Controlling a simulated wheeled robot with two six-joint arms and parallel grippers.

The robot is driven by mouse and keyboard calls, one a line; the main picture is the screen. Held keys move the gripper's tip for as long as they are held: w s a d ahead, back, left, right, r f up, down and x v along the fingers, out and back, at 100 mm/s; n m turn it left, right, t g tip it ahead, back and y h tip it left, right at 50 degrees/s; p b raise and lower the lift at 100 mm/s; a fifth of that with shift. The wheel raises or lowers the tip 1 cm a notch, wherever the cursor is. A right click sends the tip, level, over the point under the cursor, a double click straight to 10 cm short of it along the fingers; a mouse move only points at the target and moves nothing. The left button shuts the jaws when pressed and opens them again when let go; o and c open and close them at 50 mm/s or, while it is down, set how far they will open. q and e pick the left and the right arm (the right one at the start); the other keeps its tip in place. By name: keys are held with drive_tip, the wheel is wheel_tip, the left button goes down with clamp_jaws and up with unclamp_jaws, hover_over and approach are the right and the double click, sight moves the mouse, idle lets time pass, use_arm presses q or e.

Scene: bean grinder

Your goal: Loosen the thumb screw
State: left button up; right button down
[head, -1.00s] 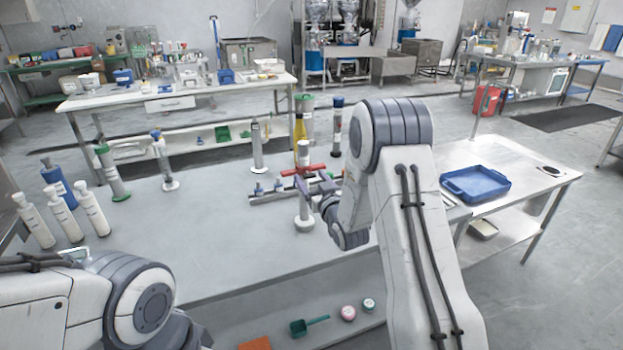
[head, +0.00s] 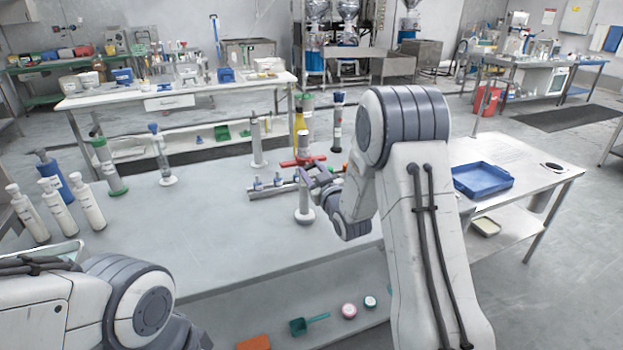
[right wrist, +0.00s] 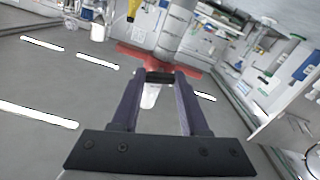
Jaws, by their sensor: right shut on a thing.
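A grey upright cylinder with a round white foot (head: 304,213) stands on the grey table. A red cross-bar handle (head: 302,162) is just behind it. My right gripper (head: 322,176) reaches in from the right beside this cylinder. In the right wrist view the two purple fingers of my right gripper (right wrist: 160,80) are shut on a small dark piece (right wrist: 160,77), seemingly the thumb screw. The red bar (right wrist: 133,55) lies behind the fingertips, and a pale tapered part shows between the fingers. The screw is too small to make out in the head view. My left gripper is out of view.
White bottles (head: 56,207) and a blue bottle (head: 52,176) stand on the left of the table. Several tall cylinders stand at the back, one of them green-based (head: 108,168). A blue tray (head: 483,178) is on the right-hand table. The table's front middle is clear.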

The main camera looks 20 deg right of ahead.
drive_tip(key=shift+n+b, duration=7.6)
drive_tip(key=shift+b, duration=2.05)
drive_tip(key=shift+c, duration=2)
unclamp_jaws()
drive_tip(key=s, duration=1)
drive_tip(key=shift+s+d, duration=0.15)
drive_tip(key=shift+s, duration=0.1)
